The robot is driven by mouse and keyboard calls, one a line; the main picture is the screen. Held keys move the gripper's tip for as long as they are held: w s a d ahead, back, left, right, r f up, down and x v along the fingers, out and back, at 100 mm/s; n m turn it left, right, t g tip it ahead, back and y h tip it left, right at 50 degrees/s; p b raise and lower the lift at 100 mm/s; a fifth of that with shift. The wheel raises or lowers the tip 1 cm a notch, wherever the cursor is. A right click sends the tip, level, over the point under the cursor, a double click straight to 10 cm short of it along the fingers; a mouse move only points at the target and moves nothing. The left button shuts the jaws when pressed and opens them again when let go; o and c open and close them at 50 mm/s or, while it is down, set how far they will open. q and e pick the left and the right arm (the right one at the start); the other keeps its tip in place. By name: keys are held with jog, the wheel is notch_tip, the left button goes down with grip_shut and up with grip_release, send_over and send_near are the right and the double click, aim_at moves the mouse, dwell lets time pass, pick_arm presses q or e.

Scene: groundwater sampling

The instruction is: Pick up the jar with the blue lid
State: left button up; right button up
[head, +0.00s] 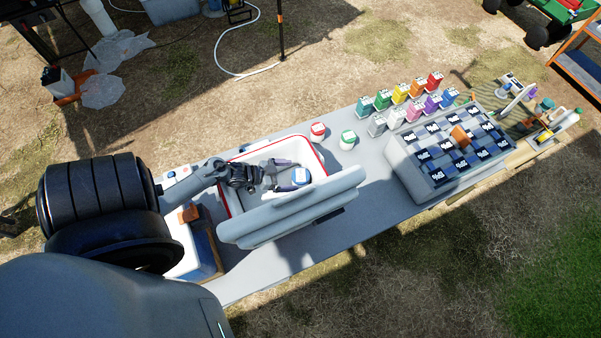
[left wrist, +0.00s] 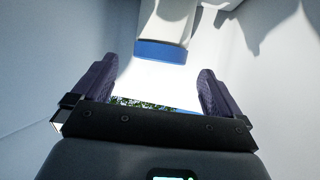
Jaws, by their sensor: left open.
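The jar with the blue lid (head: 300,176) stands inside a white cooler (head: 324,165) with a red rim. My left gripper (head: 286,173) reaches into the cooler from the left, its fingers open and pointing at the jar. In the left wrist view, the jar's white body and blue lid (left wrist: 162,51) appear just ahead of the open fingers (left wrist: 155,85). The jar looks roughly centred and does not appear gripped. My right gripper does not show.
The cooler's grey lid (head: 290,212) stands along its near side. A red-lidded jar (head: 318,131) and a green-lidded jar (head: 348,139) stand outside the cooler. Coloured bottles (head: 417,88) and a grey compartment case (head: 452,146) occupy the table (head: 372,178) further right.

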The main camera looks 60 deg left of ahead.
aim_at(299, 175)
pick_arm(q)
jog(key=b+x, duration=0.1)
jog(key=x, duration=0.1)
jog(key=shift+w+d+f, duration=0.1)
jog(key=shift+w+f, duration=0.2)
jog(key=shift+w+d+f+b, duration=0.15)
jog(key=shift+w+b, duration=0.2)
jog(key=shift+w, duration=0.2)
jog(key=c, duration=1.2)
jog(key=shift+c, duration=1.1)
jog(key=shift+r, duration=0.25)
